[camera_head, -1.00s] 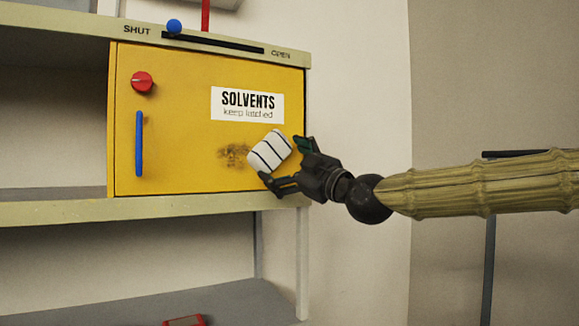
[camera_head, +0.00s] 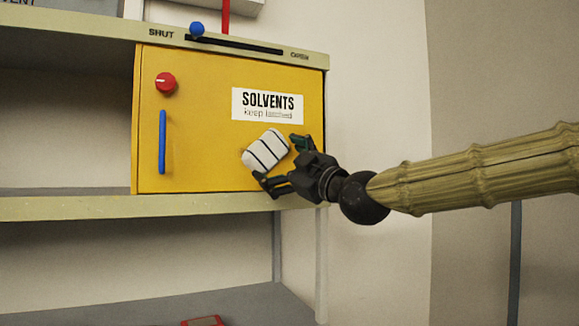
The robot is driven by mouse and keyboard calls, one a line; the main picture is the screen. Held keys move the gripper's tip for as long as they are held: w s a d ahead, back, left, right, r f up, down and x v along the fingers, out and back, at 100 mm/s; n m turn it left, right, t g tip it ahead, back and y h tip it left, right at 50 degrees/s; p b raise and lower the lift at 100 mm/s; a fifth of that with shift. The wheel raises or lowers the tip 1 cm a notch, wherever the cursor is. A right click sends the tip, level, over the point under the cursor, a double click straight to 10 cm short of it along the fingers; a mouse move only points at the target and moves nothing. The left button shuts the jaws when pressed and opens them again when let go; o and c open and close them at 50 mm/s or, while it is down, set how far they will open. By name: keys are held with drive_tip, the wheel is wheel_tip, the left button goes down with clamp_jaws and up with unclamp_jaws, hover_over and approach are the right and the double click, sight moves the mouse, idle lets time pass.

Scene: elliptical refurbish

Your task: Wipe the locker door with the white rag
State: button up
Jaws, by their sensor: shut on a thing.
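The yellow locker door (camera_head: 200,130) stands closed on the shelf, with a red knob (camera_head: 166,83), a blue vertical handle (camera_head: 162,142) and a white "SOLVENTS keep latched" label (camera_head: 268,105). My gripper (camera_head: 284,163) is at the door's lower right, shut on the white rag (camera_head: 264,152), which has dark stripes. The rag is in front of the door below the label; I cannot tell if it touches the surface. No dark smudge shows on the visible part of the door. The patch behind the rag and gripper is hidden.
Above the door is a slider rail with a blue ball (camera_head: 197,29) at the SHUT end and a red upright bar (camera_head: 226,16) behind it. The shelf edge (camera_head: 100,208) runs below the door. A red object (camera_head: 203,321) lies on the lower shelf. Open wall lies to the right.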

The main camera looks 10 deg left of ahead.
sight(246, 160)
drive_tip(key=shift+s+a+b, duration=0.4)
drive_tip(key=shift+s+a, duration=0.25)
drive_tip(key=shift+a, duration=0.35)
drive_tip(key=shift+s+a+b, duration=0.4)
drive_tip(key=shift+s+a, duration=0.3)
drive_tip(key=shift+a, duration=0.3)
drive_tip(key=shift+s+a+b, duration=0.4)
drive_tip(key=shift+s+a, duration=0.25)
drive_tip(key=shift+a, duration=0.35)
drive_tip(key=shift+s+d+f+b, duration=0.1)
drive_tip(key=shift+s+d+b, duration=0.2)
drive_tip(key=shift+s+b, duration=0.1)
drive_tip(key=shift+s+d+b, duration=0.4)
drive_tip(key=shift+s+d, duration=0.3)
drive_tip(key=shift+s, duration=0.3)
drive_tip(key=shift+s+d+b, duration=0.35)
drive_tip(key=shift+s+d, duration=0.3)
drive_tip(key=shift+s, duration=0.35)
drive_tip(key=shift+s+d, duration=0.1)
drive_tip(key=shift+s+d+b, duration=0.35)
drive_tip(key=shift+s+d, duration=0.05)
drive_tip(key=shift+s, duration=0.2)
drive_tip(key=shift+s+d+b, duration=0.3)
drive_tip(key=shift+s+d, duration=0.1)
drive_tip(key=shift+s, duration=0.2)
drive_tip(key=shift+w+a, duration=0.1)
drive_tip(key=shift+w, duration=0.05)
